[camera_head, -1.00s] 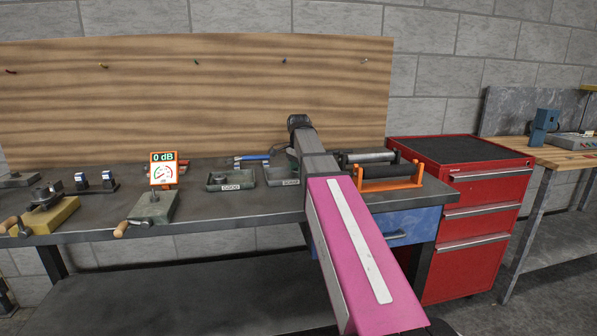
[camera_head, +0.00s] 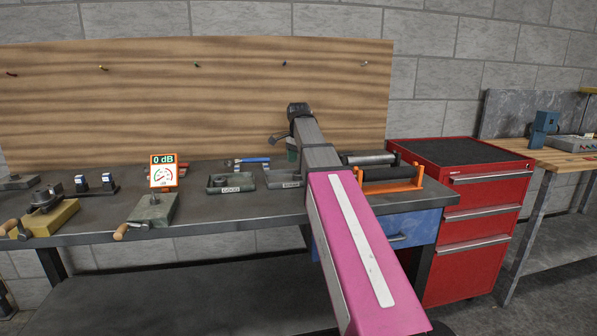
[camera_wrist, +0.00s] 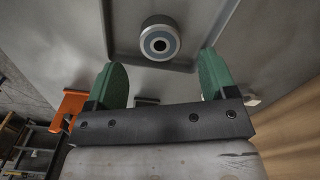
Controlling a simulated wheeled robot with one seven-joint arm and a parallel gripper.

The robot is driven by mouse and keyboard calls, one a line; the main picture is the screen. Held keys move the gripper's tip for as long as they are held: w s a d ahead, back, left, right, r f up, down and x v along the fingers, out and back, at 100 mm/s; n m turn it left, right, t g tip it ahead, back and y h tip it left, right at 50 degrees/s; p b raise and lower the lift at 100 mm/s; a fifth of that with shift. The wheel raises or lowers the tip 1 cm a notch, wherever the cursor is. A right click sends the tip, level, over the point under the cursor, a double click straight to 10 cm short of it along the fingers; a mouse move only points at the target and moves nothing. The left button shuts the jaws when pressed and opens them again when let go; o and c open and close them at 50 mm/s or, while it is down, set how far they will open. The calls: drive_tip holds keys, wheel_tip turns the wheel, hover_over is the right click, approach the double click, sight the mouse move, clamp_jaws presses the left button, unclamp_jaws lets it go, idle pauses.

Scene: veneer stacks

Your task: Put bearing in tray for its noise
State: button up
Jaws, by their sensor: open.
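A round bearing (camera_wrist: 160,40) with a grey-blue face and dark bore lies flat in a grey tray (camera_wrist: 208,18) in the wrist view. My gripper (camera_wrist: 165,78) is open and empty, its green fingers spread and clear of the bearing. The left tray (camera_head: 231,190) has a small label and a dark round part inside. The tester's gauge (camera_head: 163,172) reads 0 dB.
A grey test block with a wooden handle (camera_head: 121,232) stands left of the trays. A vise-like tool on a yellow base (camera_head: 52,221) is further left. An orange roller stand (camera_head: 392,185) is right of my arm. Blue-handled pliers (camera_head: 254,160) lie behind.

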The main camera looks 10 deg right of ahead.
wheel_tip(320, 180, up, 7)
idle(0.3)
